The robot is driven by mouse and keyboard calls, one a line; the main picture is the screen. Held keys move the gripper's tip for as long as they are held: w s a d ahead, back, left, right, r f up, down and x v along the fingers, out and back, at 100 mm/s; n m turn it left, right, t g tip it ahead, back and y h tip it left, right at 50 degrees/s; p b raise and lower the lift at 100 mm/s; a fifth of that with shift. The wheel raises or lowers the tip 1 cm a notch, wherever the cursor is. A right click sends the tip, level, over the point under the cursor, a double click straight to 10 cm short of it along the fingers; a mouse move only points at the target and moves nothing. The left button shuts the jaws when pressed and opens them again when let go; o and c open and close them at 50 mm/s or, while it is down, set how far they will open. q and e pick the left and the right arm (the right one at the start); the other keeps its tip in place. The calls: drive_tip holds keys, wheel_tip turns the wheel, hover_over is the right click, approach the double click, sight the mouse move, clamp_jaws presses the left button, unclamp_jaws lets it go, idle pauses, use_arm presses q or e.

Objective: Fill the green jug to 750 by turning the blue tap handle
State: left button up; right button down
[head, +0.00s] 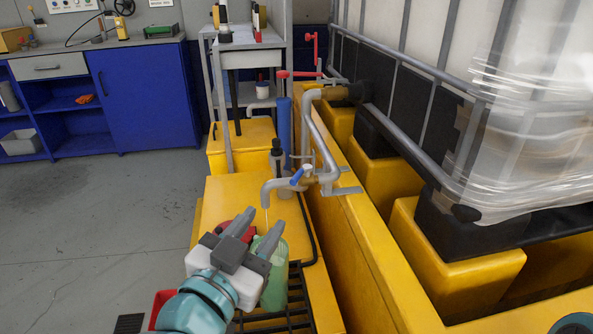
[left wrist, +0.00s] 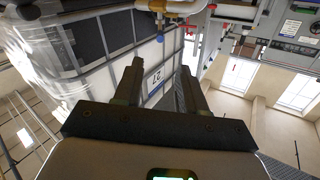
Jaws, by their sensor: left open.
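The green jug (head: 273,284) stands upright at the front of the yellow platform, partly hidden by my left gripper. The grey tap spout (head: 266,194) bends down above it, and a thin pale stream shows below the spout. My left gripper (head: 265,219) is open and empty, left of and in front of the jug, with fingers pointing up towards the spout. In the left wrist view the gripper (left wrist: 161,78) is also open, with nothing between its fingers. The jug's fill level cannot be read.
A yellow bund wall (head: 365,245) and a large caged tank (head: 545,110) stand on the right. A dark bottle (head: 277,158) stands behind the tap. A black grate (head: 292,315) lies by the jug. Open floor (head: 95,225) is on the left.

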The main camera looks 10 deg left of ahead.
use_arm(q)
drive_tip(key=p, duration=0.6)
approach(301, 171)
drive_tip(key=w, duration=0.3)
drive_tip(key=w+d+b, duration=0.1)
drive_tip(key=w, duration=0.6)
drive_tip(key=shift+d+f, duration=0.2)
clamp_jaws()
